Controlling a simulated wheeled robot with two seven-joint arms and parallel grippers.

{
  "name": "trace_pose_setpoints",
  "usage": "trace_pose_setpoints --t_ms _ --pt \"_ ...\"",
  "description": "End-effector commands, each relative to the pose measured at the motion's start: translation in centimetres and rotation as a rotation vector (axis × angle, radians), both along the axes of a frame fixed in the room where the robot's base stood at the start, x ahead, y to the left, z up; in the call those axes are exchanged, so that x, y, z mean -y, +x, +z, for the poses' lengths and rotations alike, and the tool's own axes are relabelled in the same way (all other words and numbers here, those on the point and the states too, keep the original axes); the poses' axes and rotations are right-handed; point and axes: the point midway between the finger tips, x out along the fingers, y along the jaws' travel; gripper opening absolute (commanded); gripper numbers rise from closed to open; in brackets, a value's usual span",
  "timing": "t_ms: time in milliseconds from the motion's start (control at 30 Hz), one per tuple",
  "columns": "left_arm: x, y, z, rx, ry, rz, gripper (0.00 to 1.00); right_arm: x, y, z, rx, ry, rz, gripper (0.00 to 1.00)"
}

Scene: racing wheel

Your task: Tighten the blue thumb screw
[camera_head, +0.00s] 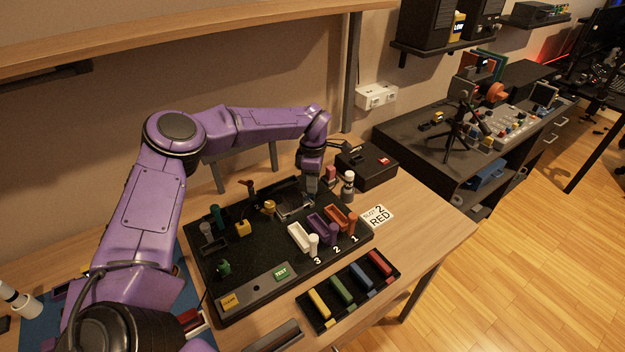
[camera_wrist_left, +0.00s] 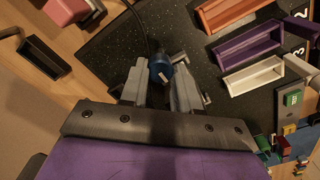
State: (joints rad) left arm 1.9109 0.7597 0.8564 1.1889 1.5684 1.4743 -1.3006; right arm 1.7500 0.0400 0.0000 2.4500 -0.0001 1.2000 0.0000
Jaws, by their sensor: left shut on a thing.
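The blue thumb screw (camera_wrist_left: 160,69) shows in the left wrist view as a round dark blue knob with a white mark, by the edge of the black speckled board. My left gripper (camera_wrist_left: 160,85) is shut on it, one finger on each side. In the head view my left gripper (camera_head: 311,188) points down at the back right of the black board (camera_head: 262,292) and hides the screw. How far the screw is turned in cannot be told. My right gripper is not in view.
A tray (camera_head: 325,322) of coloured blocks is in front. A black box with a red switch (camera_head: 366,166) and a white-topped cylinder (camera_head: 348,186) stand close behind. A "SLOT 2 RED" card (camera_head: 378,215) lies on the right.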

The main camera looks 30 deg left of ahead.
Motion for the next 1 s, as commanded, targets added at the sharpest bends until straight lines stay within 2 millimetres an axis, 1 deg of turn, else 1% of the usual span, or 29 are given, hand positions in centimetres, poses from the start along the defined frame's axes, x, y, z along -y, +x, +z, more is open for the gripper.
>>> trace_pose_setpoints --t_ms 300,333,367,400,667,733,767,867,1000 --pt "0.1 0.0 -0.1 0.000 -0.001 -0.002 0.00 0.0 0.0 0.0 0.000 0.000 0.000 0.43" --pt "0.1 0.0 -0.1 0.000 -0.001 -0.002 0.41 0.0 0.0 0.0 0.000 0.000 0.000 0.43" --pt "0.1 0.0 -0.1 0.000 -0.001 -0.002 0.50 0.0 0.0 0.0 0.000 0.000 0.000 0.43" --pt "0.1 0.0 -0.1 0.000 -0.001 -0.001 0.56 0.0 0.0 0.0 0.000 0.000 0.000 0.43" --pt "0.0 -0.1 0.0 -0.001 0.000 0.001 0.56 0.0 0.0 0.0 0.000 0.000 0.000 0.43" --pt "0.0 0.0 0.5 0.001 0.000 0.001 0.56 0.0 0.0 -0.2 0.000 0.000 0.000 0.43" --pt "0.0 0.0 0.8 0.003 -0.001 0.002 0.56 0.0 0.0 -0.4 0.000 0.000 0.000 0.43" --pt "0.0 0.1 2.7 0.005 -0.001 0.001 0.56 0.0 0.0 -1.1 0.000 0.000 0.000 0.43" --pt "0.1 0.1 6.3 0.004 0.000 0.000 0.56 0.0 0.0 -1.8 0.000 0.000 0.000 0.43"
